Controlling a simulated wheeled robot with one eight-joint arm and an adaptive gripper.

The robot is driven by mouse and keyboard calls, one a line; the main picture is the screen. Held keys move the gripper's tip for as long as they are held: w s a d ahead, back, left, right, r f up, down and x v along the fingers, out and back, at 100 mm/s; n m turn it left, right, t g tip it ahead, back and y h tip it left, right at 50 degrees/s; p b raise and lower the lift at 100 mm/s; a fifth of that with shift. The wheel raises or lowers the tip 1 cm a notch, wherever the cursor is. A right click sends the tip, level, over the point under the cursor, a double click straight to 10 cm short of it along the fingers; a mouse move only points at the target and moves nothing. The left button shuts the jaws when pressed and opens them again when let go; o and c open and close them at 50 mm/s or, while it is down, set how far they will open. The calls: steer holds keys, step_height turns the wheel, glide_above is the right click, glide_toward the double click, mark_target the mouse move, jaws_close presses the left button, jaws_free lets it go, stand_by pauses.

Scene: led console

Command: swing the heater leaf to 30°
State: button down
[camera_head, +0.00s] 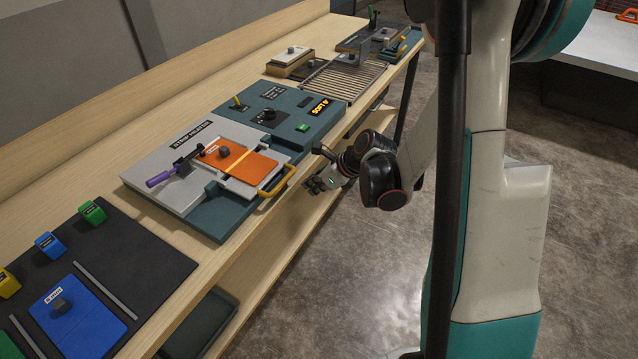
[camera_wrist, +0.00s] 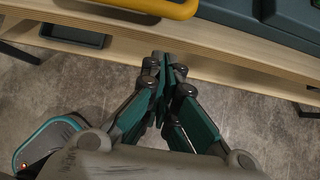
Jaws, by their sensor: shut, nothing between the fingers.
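The strip heater (camera_head: 150,157) is a grey panel on the bench with a printed label. A dark bar with a purple handle (camera_head: 160,179) lies on it. Beside it, an orange plate in two parts (camera_head: 256,168), with a yellow line across and a small dark block on top, sits in a pale carrier with a yellow pull handle (camera_head: 280,182). I cannot tell the leaf's angle. My gripper (camera_head: 314,185) is off the bench's front edge, right of the yellow handle and apart from it. In the wrist view my gripper (camera_wrist: 163,60) is shut and empty.
A teal console (camera_head: 265,95) with a lit orange display (camera_head: 320,107), knob and green button adjoins the heater. A wire rack (camera_head: 343,80) stands farther back. A dark mat (camera_head: 130,240) with coloured blocks and a blue plate (camera_head: 85,315) lies front left. A tray (camera_head: 203,325) sits below.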

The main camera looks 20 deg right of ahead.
steer(key=w+a, duration=0.1)
steer(key=w+a+b, duration=0.1)
steer(key=shift+w, duration=0.35)
steer(key=shift+r, duration=0.35)
step_height(320, 180, up, 9)
steer(key=w+g+h+p, duration=0.1)
steer(key=g+h+p, duration=0.1)
steer(key=p, duration=0.5)
steer(key=shift+a+r+g+h, duration=0.2)
steer(key=shift+a+g+h, duration=0.15)
steer(key=shift+g, duration=0.45)
steer(key=shift+w, duration=0.1)
steer(key=shift+f, duration=0.1)
